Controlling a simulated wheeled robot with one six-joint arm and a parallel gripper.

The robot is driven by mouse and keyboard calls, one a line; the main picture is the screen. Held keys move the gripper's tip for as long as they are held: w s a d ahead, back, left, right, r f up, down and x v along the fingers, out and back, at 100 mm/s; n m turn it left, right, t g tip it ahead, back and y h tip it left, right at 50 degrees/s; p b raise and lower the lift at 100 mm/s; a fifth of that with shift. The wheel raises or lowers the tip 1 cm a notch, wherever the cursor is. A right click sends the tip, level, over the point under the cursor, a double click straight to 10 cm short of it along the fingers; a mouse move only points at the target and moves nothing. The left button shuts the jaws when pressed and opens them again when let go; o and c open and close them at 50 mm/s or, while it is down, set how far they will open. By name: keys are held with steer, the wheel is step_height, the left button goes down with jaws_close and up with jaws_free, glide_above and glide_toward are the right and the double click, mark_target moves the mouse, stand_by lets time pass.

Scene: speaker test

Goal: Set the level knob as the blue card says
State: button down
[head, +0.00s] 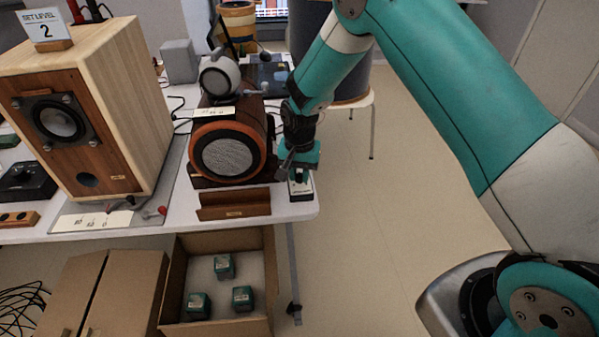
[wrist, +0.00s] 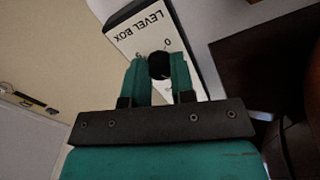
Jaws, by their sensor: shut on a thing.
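The card (head: 45,27) reading "SET LEVEL 2" stands in a wooden holder on top of the large wooden speaker at the left. The level box (head: 301,190) is a small pale box at the right front of the table. In the wrist view its white top (wrist: 137,28) reads "LEVEL BOX", upside down, with a "0" mark beside the knob. My gripper (head: 298,170) is over the box, and its teal fingers (wrist: 160,82) are shut on the black knob (wrist: 159,65). The fingers hide part of the scale, and I cannot read the knob's setting.
A round-fronted speaker (head: 228,152) stands just left of my gripper, with a wooden stand (head: 234,205) in front. The wooden speaker (head: 140,90) is further left. An open carton (head: 176,275) with several teal-topped blocks is below the table.

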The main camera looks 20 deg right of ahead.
mark_target(300, 175)
steer(key=shift+w, duration=0.1)
steer(key=c, duration=1)
jaws_free()
steer(key=shift+o, duration=0.2)
steer(key=shift+r, duration=0.1)
step_height(300, 175, up, 17)
steer(key=shift+r+b, duration=0.15)
steer(key=shift+b, duration=0.2)
